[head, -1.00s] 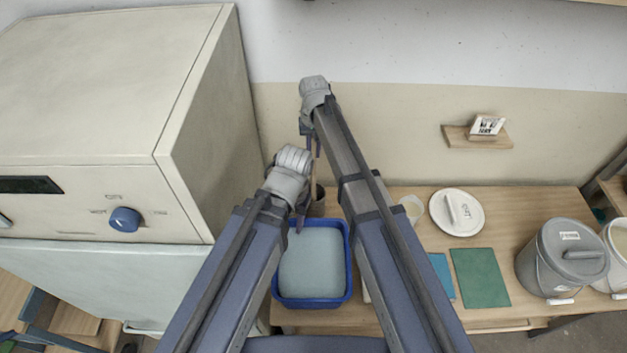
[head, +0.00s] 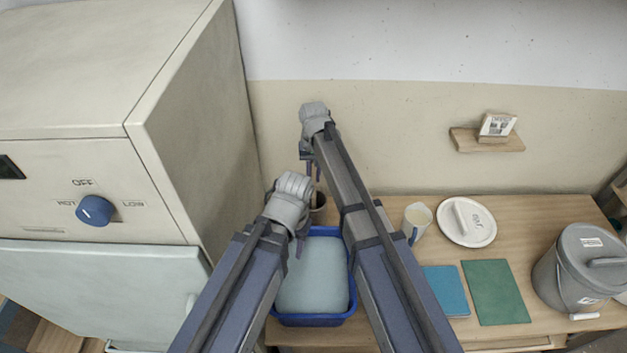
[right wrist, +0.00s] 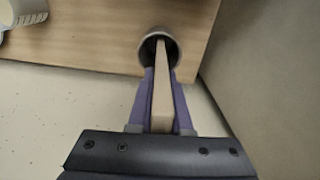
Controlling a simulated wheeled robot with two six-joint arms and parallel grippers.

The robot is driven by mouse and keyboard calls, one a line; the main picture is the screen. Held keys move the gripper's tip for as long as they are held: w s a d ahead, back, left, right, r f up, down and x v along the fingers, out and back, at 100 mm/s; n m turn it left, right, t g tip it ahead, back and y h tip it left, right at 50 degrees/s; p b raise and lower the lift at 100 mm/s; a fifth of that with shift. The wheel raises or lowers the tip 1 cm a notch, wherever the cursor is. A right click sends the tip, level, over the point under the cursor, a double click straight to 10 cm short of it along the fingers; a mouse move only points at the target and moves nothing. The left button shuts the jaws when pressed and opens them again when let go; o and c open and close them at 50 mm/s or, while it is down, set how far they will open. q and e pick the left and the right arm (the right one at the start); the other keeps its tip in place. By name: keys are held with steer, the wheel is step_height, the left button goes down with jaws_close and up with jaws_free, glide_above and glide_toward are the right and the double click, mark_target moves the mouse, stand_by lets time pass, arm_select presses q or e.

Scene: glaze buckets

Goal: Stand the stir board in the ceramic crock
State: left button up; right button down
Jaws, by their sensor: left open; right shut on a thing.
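The stir board (right wrist: 161,95) is a long pale wooden strip. My right gripper (right wrist: 162,80) is shut on it. In the right wrist view its far end lies within the mouth of the ceramic crock (right wrist: 172,58); how deep it reaches I cannot tell. In the head view the crock (head: 319,203) is a small dark-mouthed pot behind the blue tub, partly hidden by my arms. My right gripper (head: 309,163) is above it. My left gripper (head: 300,238) is open and empty, over the back of the tub.
A blue tub (head: 313,320) stands in front of the crock. A large cream cabinet (head: 200,130) rises on the left. A jug (head: 416,222), a round white lid (head: 467,222), blue and green boards (head: 496,292) and a grey bucket (head: 570,280) are on the right.

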steer(key=shift+f, duration=0.15)
steer(key=c, duration=0.8)
jaws_free()
steer(key=shift+c, duration=0.2)
step_height(320, 180, up, 13)
steer(key=p, duration=1.2)
steer(key=shift+f, duration=0.2)
steer(key=shift+s+f, duration=0.1)
